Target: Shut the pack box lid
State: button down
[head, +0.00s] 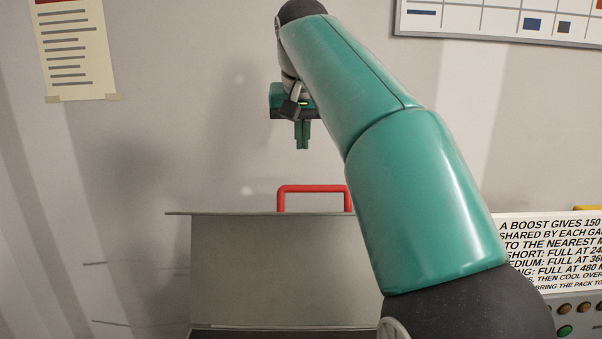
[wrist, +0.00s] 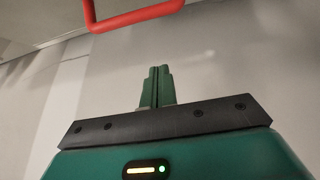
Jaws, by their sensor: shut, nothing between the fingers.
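The pack box lid (head: 280,270) is a grey panel standing raised at the bottom centre of the head view. A red handle (head: 312,188) rises from behind its top edge. The handle also shows at the top of the wrist view (wrist: 138,17). My gripper (head: 302,146) points down above the handle and apart from it. Its green fingers (wrist: 159,70) are shut together with nothing between them. Only a dark strip of the box shows below the lid; the rest is out of view.
A printed sign (head: 552,250) stands at the right above a panel with round buttons (head: 565,330). A paper notice (head: 76,50) and a chart (head: 505,18) are on the wall behind. The space left of the lid looks clear.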

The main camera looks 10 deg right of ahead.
notch_tip(320, 180, down, 7)
jog(key=shift+a+f, duration=0.1)
jog(key=shift+s+f, duration=0.15)
jog(key=shift+f, duration=0.1)
jog(key=shift+s+a+r, duration=0.1)
jog(key=shift+s, duration=0.2)
jog(key=shift+w, duration=0.15)
